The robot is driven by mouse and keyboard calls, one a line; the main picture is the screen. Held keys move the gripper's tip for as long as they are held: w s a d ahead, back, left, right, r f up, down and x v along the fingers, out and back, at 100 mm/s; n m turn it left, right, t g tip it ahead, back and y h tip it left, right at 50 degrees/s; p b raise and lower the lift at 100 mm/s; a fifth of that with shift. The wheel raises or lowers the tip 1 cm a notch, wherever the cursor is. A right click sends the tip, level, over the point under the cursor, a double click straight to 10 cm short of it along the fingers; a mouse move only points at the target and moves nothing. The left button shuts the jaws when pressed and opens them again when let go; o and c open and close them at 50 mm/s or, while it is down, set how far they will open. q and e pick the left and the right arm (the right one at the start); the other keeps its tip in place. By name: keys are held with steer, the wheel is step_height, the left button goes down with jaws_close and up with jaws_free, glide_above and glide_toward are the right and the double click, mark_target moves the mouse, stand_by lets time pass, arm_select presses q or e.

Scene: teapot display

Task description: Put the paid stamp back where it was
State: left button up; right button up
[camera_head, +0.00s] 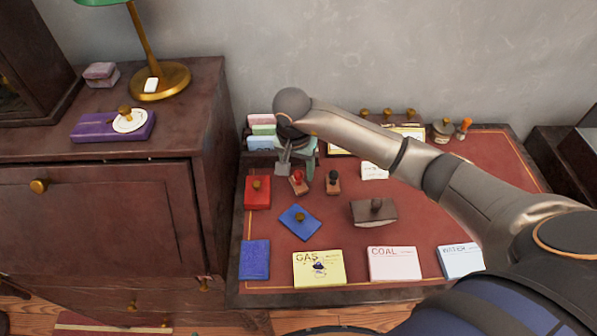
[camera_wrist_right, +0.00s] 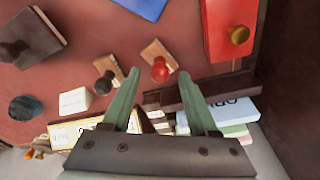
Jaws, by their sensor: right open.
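Two small wooden stamps stand side by side on the red desktop: one with a red knob (camera_head: 298,178) and one with a black knob (camera_head: 333,178). I cannot read which is the paid stamp. My right gripper (camera_head: 283,168) is open and empty, just behind and left of the red-knobbed stamp. In the right wrist view the red knob (camera_wrist_right: 160,70) appears between the open fingertips (camera_wrist_right: 160,78), apart from both. The black knob (camera_wrist_right: 104,85) is beside the left finger there. The yellow GAS card (camera_head: 318,268) bears a dark blue mark. My left gripper is out of view.
A red box (camera_head: 257,192), a tilted blue lid (camera_head: 299,222) and a blue pad (camera_head: 254,260) lie at the desk's left. A brown blotter (camera_head: 373,212) sits mid-desk. COAL (camera_head: 394,264) and WATER (camera_head: 460,261) cards lie in front. A card rack (camera_head: 260,140) is close behind the gripper.

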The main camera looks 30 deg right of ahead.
mark_target(296, 189)
step_height(296, 189, up, 10)
steer(key=s+a, duration=0.1)
steer(key=shift+f, duration=0.15)
stand_by(1.4)
